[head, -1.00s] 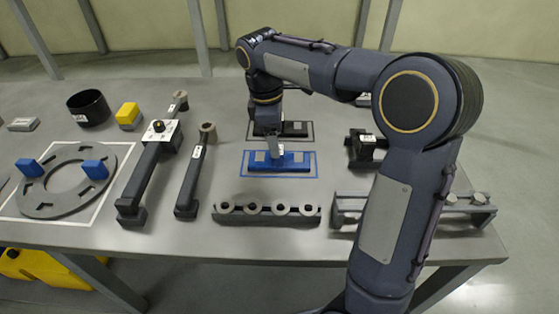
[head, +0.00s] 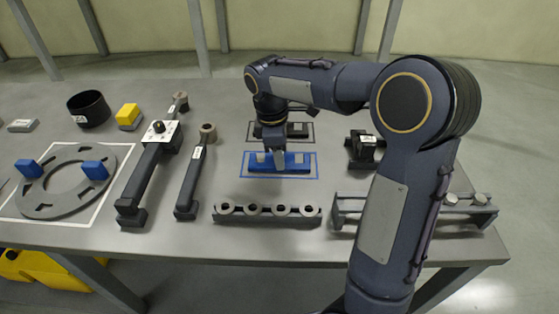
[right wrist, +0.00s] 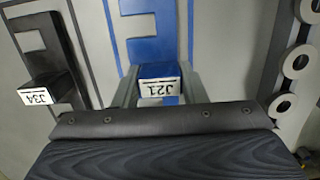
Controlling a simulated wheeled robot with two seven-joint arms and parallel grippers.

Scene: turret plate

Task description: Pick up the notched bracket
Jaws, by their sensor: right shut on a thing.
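The blue notched bracket (head: 296,163) lies flat on the table inside a blue outline. It also shows in the right wrist view (right wrist: 153,28), where a raised blue tab with a white J21 label stands between my fingers. My right gripper (head: 273,155) comes down on the bracket from above and is shut on this tab; its fingers also show in the right wrist view (right wrist: 160,75). A similar dark notched bracket (head: 297,131), with a J34 label in the right wrist view (right wrist: 42,90), lies in a dark outline just behind. My left gripper is not in view.
A grey rail with several rings (head: 267,216) lies in front of the blue bracket. Two long dark tools (head: 189,185) (head: 140,185) and a slotted ring plate (head: 65,203) are to the left. A dark clamp-like part (head: 364,150) and a grey frame (head: 430,212) are to the right.

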